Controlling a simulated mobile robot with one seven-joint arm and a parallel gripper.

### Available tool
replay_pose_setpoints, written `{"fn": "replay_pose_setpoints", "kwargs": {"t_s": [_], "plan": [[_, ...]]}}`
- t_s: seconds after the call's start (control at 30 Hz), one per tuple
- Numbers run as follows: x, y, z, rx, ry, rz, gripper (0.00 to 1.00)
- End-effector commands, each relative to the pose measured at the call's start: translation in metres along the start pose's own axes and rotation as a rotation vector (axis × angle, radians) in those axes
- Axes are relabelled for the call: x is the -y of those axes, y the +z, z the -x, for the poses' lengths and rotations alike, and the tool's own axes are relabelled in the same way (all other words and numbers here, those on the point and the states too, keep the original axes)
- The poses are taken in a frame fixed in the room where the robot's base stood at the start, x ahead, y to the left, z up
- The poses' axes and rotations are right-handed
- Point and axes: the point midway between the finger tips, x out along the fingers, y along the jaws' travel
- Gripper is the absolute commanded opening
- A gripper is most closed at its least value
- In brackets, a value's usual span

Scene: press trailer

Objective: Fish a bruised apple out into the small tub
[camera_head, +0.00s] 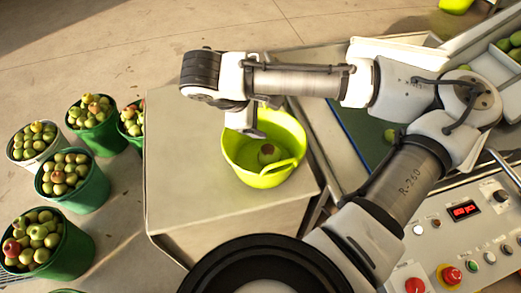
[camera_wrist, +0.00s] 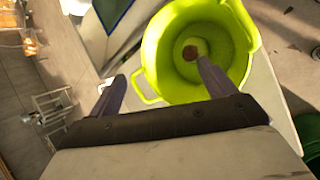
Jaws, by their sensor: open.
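The small tub is a lime-green tub (camera_head: 286,184) on the pale block-shaped stand, and it also fills the upper middle of the wrist view (camera_wrist: 160,52). My gripper (camera_head: 254,122) is above the tub's left side, fingers pointing down. In the wrist view the fingers (camera_wrist: 162,88) are wide apart with nothing between them, one overlapping the tub's inside and the other outside its handle.
Several green buckets (camera_head: 72,198) and a white bucket (camera_head: 24,160) full of apples stand on the floor at left. The stand's top (camera_head: 190,150) is clear left of the tub. A control panel (camera_head: 440,235) with buttons and a trough with apples are at right.

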Motion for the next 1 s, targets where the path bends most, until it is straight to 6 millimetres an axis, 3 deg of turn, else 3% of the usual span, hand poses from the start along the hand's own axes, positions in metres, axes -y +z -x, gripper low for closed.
{"fn": "replay_pose_setpoints", "kwargs": {"t_s": [0.2,0.4,0.6,1.0], "plan": [[-0.001,0.000,0.052,0.001,0.007,0.001,0.83],[-0.001,0.000,0.083,0.002,0.005,0.001,0.83],[0.000,0.000,0.097,0.000,0.002,-0.001,0.83],[0.000,0.000,0.098,0.000,0.001,0.000,0.83]]}}
